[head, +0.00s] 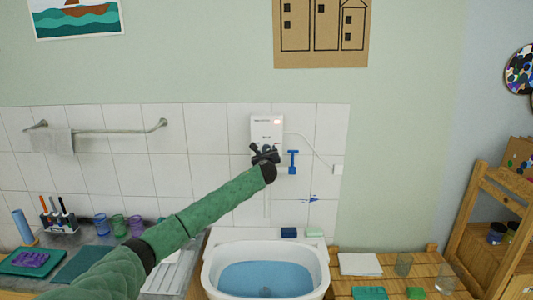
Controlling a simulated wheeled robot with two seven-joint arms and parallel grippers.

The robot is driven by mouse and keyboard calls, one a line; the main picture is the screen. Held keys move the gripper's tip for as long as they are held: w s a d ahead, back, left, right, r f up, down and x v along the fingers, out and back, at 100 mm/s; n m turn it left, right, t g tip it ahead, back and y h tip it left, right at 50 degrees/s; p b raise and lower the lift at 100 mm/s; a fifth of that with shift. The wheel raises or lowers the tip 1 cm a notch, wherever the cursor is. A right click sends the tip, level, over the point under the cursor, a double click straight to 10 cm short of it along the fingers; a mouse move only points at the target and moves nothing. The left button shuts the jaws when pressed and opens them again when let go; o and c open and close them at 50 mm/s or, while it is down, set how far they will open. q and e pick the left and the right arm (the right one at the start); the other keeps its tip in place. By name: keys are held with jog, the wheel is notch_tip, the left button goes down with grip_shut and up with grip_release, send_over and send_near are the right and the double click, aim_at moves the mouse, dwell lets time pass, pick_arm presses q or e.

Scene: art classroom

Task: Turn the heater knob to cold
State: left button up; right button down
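The white heater (267,124) is a small box on the tiled wall above the sink, with a small reddish display near its top right. My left gripper (265,153) is at the lower front of the heater and covers that part. The heater knob is hidden behind it or too small to make out, so its setting does not show. I cannot tell whether the fingers are open or shut, or whether they touch the knob. My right gripper is not in view.
A blue T-shaped fitting (293,162) is on the wall just right of my gripper. A white sink (321,262) with bluish water is below. Cups, brushes and trays stand on the left counter. A wooden slatted surface (335,288) with glasses is at right.

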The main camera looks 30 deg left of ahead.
pick_arm(q)
jog(key=c, duration=0.7)
jog(key=shift+c, duration=0.2)
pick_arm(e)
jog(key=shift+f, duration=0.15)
